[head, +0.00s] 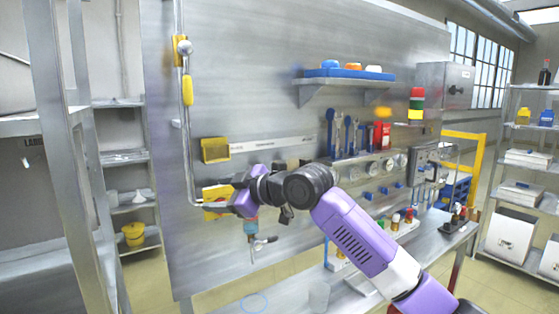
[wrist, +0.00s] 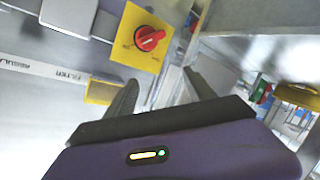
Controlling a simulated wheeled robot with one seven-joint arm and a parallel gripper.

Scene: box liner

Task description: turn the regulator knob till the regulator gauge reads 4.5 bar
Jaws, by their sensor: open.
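A red rotary knob (wrist: 150,38) on a square yellow plate (wrist: 125,50) is ahead of my gripper (wrist: 161,77) in the wrist view. The knob lies beyond the fingertips, not between them. I cannot tell whether it is the regulator knob. In the head view my gripper (head: 207,196) is open at the wall panel, its fingers in front of the yellow plate (head: 216,206). A small unit with a blue body (head: 251,228) hangs just below and right of the gripper; its top is hidden. No regulator gauge can be read in either view.
A vertical pipe (head: 187,130) with a yellow handle runs down the panel's left. A yellow box (head: 215,150) sits above the gripper. A bench (head: 440,235) stands below.

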